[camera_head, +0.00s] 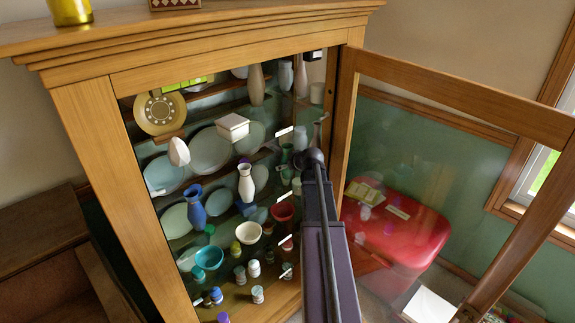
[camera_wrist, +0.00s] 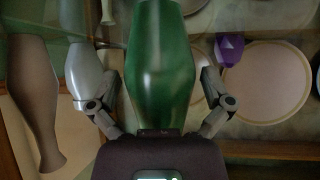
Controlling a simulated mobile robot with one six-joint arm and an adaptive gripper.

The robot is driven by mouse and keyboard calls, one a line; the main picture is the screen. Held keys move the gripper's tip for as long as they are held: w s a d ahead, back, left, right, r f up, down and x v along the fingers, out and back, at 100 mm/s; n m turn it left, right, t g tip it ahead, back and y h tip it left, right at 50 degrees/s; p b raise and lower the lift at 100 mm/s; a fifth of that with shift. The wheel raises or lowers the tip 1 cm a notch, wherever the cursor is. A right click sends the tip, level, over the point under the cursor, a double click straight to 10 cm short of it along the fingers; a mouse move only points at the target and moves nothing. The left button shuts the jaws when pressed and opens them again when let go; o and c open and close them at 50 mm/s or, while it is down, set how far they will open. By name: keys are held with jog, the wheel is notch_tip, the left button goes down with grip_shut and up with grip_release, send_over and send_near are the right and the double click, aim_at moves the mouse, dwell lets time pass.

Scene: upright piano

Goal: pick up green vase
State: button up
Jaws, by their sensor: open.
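The green vase (camera_wrist: 158,60) is glossy and dark green, and fills the middle of the wrist view with its top cut off by the frame. My gripper (camera_wrist: 157,92) is open, with one finger on each side of the vase. I cannot tell whether either finger touches it. In the head view, a small green vase (camera_head: 286,152) shows on a cabinet shelf just left of the end of my arm.
A grey-white vase (camera_wrist: 85,70) stands close beside my left finger, and a brown vase (camera_wrist: 36,100) is further left. A purple item (camera_wrist: 229,49) and a round plate (camera_wrist: 268,80) are at right. The wooden cabinet (camera_head: 92,130) has its glass door (camera_head: 455,97) open to the right.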

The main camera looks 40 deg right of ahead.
aim_at(287, 157)
jog(key=shift+c, duration=0.2)
jog(key=c, duration=1.1)
jog(key=shift+o, duration=0.2)
jog(key=shift+r, duration=0.2)
notch_tip(287, 157, up, 3)
jog(key=p, duration=0.3)
jog(key=shift+s+a+r+p, duration=0.1)
jog(key=shift+s+r+p, duration=0.2)
jog(key=shift+p, duration=0.2)
jog(key=s+a+r+p, duration=0.1)
jog(key=s+a, duration=0.3)
jog(key=s, duration=1)
jog(key=shift+s, duration=0.35)
jog(key=shift+a, duration=0.1)
